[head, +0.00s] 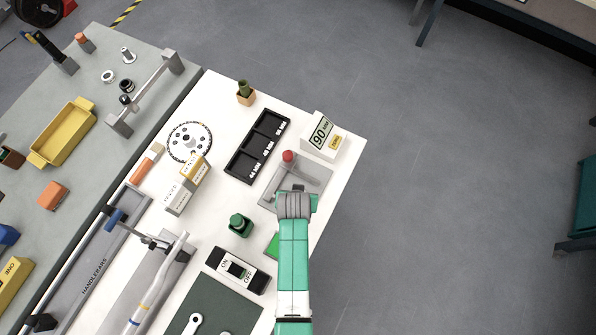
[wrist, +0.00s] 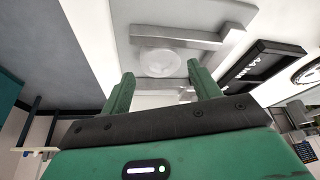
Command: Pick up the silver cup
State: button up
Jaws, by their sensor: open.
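My gripper (head: 296,198) is over the grey fixture plate (head: 268,190) near the right edge of the white table. In the wrist view my gripper (wrist: 160,69) has its two green fingers spread apart, with nothing held between them. A round, pale silver thing (wrist: 160,62) lies on the plate, between and beyond the fingertips in that view. It may be the silver cup, but its shape is washed out.
Open floor lies right of the table.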

jog(key=x, duration=0.2)
jog(key=shift+w+f, duration=0.2)
jog(key=shift+f, duration=0.15)
jog(key=c, duration=0.8)
jog(key=shift+r, duration=0.55)
jog(key=shift+c, duration=0.2)
jog(key=v, duration=0.2)
jog(key=shift+s+d+r, duration=0.25)
jog(key=shift+r, duration=0.05)
jog(key=s+d, duration=0.2)
jog(key=s, duration=0.5)
jog(key=s+d+r, duration=0.1)
jog(key=s+d, duration=0.2)
jog(key=s, duration=0.4)
jog(key=shift+r+b, duration=0.2)
jog(key=shift+b, duration=0.25)
jog(key=w+a+r+p, duration=0.2)
jog(key=w+r, duration=0.4)
jog(key=r, duration=0.3)
jog(key=w+a+r+n+p, duration=0.1)
jog(key=w+a+r+p, duration=0.1)
jog(key=w+r, duration=0.4)
notch_tip(320, 180, up, 4)
jog(key=shift+a+r+p, duration=0.1)
jog(key=shift+a+p, duration=0.25)
jog(key=shift+a, duration=0.35)
